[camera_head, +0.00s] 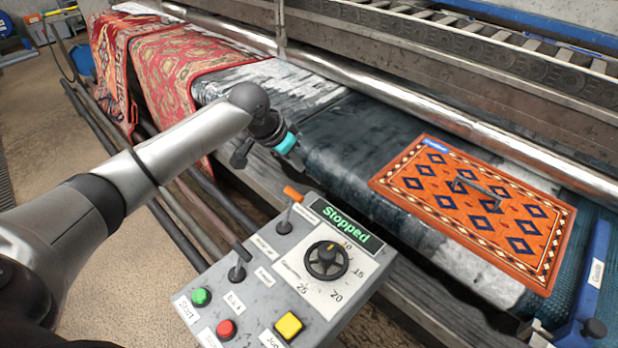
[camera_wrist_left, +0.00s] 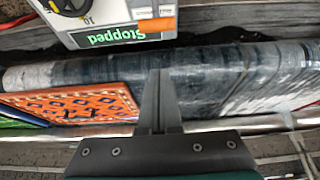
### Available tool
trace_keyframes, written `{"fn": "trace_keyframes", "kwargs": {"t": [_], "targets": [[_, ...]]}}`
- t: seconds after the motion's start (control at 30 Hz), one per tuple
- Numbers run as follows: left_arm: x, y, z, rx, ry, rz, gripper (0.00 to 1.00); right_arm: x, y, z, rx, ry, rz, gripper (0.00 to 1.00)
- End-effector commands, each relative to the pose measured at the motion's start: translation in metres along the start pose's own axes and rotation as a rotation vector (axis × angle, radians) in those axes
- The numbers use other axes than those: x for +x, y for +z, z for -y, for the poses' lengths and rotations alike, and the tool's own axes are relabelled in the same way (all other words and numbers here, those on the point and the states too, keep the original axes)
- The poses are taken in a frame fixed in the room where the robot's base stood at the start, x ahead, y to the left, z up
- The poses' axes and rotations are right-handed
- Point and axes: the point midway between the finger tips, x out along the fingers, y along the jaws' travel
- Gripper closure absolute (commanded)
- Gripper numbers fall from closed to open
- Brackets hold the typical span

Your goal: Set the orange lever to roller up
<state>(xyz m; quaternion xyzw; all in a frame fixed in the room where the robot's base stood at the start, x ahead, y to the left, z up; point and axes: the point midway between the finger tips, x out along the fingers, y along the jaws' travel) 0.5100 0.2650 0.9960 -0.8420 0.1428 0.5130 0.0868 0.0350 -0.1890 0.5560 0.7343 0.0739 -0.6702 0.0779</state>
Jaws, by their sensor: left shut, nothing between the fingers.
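The orange lever (camera_head: 292,195) stands on the grey control panel (camera_head: 262,262), just left of the green "Stopped" display (camera_head: 346,228). Its tip also shows in the left wrist view (camera_wrist_left: 155,25). Its shaft leans toward the top of the head picture; the small labels beside it are hard to read. My left gripper (camera_head: 301,165) is shut and empty, above the belt edge and a little beyond the lever, apart from it. In the left wrist view its closed fingers (camera_wrist_left: 160,75) point toward the panel. My right gripper is not in view.
The panel also carries a black lever (camera_head: 238,270), a dial (camera_head: 326,260) and green, red and yellow buttons. An orange patterned rug (camera_head: 475,212) lies on the dark belt at right. Red rugs (camera_head: 175,70) hang at the back left. A metal roller (camera_head: 440,110) spans the machine.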

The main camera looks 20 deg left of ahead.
Motion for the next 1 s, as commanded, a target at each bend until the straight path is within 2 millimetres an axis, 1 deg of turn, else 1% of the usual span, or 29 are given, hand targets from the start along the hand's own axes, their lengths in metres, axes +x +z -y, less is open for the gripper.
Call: {"fn": "trace_keyframes", "kwargs": {"t": [0.3, 0.47, 0.57, 0.7, 1.0], "targets": [[0.000, 0.000, 0.000, 0.000, 0.000, 0.001, 1.00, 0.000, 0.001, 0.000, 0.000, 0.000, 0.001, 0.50], [0.011, 0.000, 0.000, -0.002, 0.002, 0.000, 1.00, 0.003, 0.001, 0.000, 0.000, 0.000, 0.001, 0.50], [0.025, 0.000, -0.001, -0.002, 0.001, 0.001, 1.00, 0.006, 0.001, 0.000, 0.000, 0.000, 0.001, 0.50], [0.049, 0.001, -0.001, -0.003, 0.002, 0.000, 1.00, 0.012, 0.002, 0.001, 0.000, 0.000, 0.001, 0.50], [0.097, 0.000, 0.000, -0.002, 0.000, 0.000, 1.00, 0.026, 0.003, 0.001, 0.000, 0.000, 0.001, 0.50]]}}
